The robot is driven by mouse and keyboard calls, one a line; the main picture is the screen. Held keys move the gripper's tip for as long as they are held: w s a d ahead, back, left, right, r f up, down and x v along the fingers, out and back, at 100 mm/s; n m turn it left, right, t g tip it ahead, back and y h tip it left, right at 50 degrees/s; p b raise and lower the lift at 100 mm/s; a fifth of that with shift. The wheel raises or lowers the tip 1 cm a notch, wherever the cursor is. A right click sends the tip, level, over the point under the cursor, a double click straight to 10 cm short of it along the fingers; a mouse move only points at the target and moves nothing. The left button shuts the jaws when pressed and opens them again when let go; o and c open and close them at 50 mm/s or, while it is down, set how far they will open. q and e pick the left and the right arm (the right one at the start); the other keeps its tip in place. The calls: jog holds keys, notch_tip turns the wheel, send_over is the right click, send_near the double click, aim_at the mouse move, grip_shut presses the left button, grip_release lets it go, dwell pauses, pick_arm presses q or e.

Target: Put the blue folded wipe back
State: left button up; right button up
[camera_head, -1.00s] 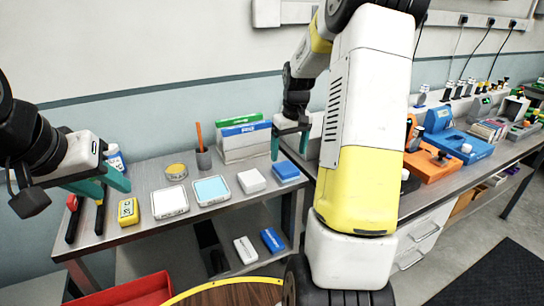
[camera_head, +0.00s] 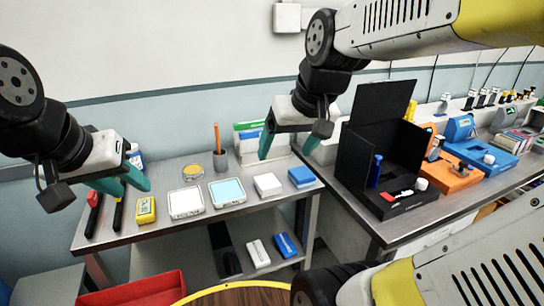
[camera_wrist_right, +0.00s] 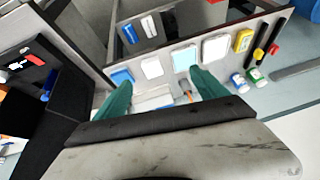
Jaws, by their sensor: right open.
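Flat blue things on the left table are a light-blue square in a white-rimmed tray (camera_head: 227,192) and a small blue block (camera_head: 302,177) near the right edge; I cannot tell which is the folded wipe. Both also show in the right wrist view, the light-blue square (camera_wrist_right: 184,58) and the blue block (camera_wrist_right: 122,77). My right gripper (camera_head: 288,143) is open and empty above the table's back right. It also shows in the wrist view (camera_wrist_right: 158,92). My left gripper (camera_head: 122,184) is open and empty above the table's left end.
A white tray (camera_head: 186,202), a white block (camera_head: 267,184), a yellow device (camera_head: 146,210) and a pen cup (camera_head: 220,160) share the left table. An open black box (camera_head: 400,205) stands on the right bench. A red bin (camera_head: 135,293) is below.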

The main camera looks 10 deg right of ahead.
jog(key=shift+t+y, duration=0.3)
jog(key=shift+t, duration=0.1)
jog(key=s, duration=0.1)
jog(key=s+a, duration=0.1)
jog(key=s, duration=0.1)
jog(key=s+a, duration=0.1)
jog(key=shift+s+f, duration=0.35)
jog(key=shift+f, duration=0.05)
jog(key=shift+c, duration=0.2)
